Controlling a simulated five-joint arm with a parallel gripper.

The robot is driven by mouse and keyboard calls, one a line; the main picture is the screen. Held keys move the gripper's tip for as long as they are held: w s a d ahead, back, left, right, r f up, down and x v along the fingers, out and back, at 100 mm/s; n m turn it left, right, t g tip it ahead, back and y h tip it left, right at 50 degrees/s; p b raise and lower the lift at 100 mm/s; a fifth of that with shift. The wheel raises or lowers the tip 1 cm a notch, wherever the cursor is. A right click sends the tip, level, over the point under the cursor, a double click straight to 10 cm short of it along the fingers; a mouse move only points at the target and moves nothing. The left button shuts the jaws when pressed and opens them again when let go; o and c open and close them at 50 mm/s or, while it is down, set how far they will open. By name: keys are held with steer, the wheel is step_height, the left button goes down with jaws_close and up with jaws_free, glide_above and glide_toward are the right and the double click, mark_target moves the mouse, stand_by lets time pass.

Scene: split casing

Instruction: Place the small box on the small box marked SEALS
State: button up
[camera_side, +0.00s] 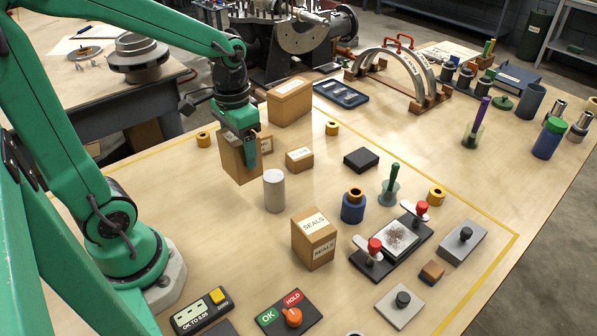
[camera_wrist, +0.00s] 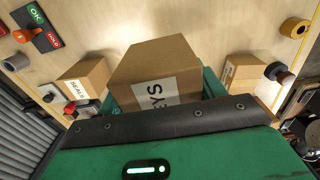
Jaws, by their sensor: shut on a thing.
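A brown cardboard box (camera_side: 236,162) is held in my gripper (camera_side: 247,150), which is shut on it. In the wrist view the held box (camera_wrist: 155,62) fills the middle, with a white label partly hidden by the gripper; the letters "EYS" show. The box marked SEALS (camera_side: 314,240) stands upright on the table, in front of and to the right of my gripper in the side view. In the wrist view it is at the left (camera_wrist: 84,76). The held box is apart from it. Its exact height above the table is hard to tell.
A pale cylinder (camera_side: 274,190) stands between the held box and the SEALS box. A smaller labelled box (camera_side: 299,158) and a larger box (camera_side: 289,102) are behind. A blue pot (camera_side: 353,206) and a black fixture with red-knobbed clamps (camera_side: 392,245) stand right of the SEALS box.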

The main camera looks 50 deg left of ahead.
steer(key=s+d+r, duration=0.2)
steer(key=d+r, duration=0.1)
steer(key=d, duration=0.5)
steer(key=s+d+r, duration=0.2)
steer(key=d+r, duration=0.1)
steer(key=d, duration=0.6)
steer(key=s+d+r, duration=0.2)
steer(key=d+r, duration=0.1)
steer(key=d, duration=0.5)
steer(key=shift+d, duration=0.25)
steer(key=shift+w, duration=0.1)
glide_toward(314, 223)
steer(key=shift+f, duration=1.35)
steer(key=shift+f, duration=0.1)
steer(key=o, duration=1.2)
